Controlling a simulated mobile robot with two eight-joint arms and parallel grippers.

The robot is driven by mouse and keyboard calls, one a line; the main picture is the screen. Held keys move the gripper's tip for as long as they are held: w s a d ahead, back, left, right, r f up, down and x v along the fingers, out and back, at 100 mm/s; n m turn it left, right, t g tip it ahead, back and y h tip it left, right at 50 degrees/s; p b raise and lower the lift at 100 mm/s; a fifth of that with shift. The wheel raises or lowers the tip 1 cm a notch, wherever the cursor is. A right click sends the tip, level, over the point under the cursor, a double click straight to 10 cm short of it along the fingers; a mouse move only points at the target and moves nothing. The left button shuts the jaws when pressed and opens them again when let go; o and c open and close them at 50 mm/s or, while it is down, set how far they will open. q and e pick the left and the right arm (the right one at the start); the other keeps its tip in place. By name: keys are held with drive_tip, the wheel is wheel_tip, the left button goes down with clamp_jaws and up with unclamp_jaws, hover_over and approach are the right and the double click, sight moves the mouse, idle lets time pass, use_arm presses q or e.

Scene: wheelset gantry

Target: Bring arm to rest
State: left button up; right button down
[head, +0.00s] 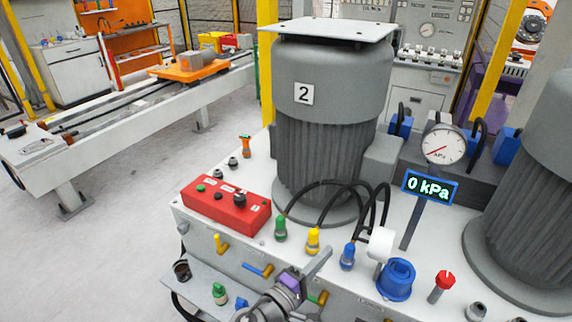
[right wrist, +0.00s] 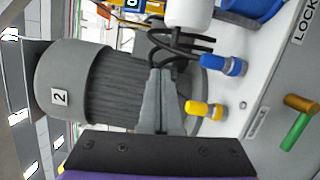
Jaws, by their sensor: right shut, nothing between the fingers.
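My right gripper (head: 322,256) shows at the bottom middle of the head view, in front of the white machine bench (head: 395,252). Its fingers are together and hold nothing. In the right wrist view the gripper (right wrist: 161,80) points up the picture, its two grey fingers touching. The finger tips overlap the ribbed grey motor marked 2 (right wrist: 80,97) and black hoses behind them; I cannot tell the gap. The same motor (head: 327,145) stands upright on the bench in the head view. My left gripper is not in view.
Close around the right gripper are a yellow connector (head: 313,240), a blue connector (head: 347,257), a blue socket (head: 397,278) and coloured valve handles such as a blue one (head: 258,270). A red button box (head: 226,205) sits left. The floor (head: 110,240) at left is clear.

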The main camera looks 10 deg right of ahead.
drive_tip(key=s+d+f+m+g+y+p, duration=0.4)
drive_tip(key=s+d+f+g+y, duration=0.25)
drive_tip(key=s+d, duration=0.2)
drive_tip(key=s+a+r+m+y+p, duration=0.1)
drive_tip(key=s+a+m+y+p, duration=0.1)
drive_tip(key=s+a+m+y, duration=0.3)
drive_tip(key=s+a+y, duration=0.1)
drive_tip(key=s+y, duration=0.1)
drive_tip(key=shift+s+r+y, duration=0.25)
drive_tip(key=shift+r+y, duration=0.05)
drive_tip(key=shift+y, duration=0.05)
drive_tip(key=shift+d, duration=0.1)
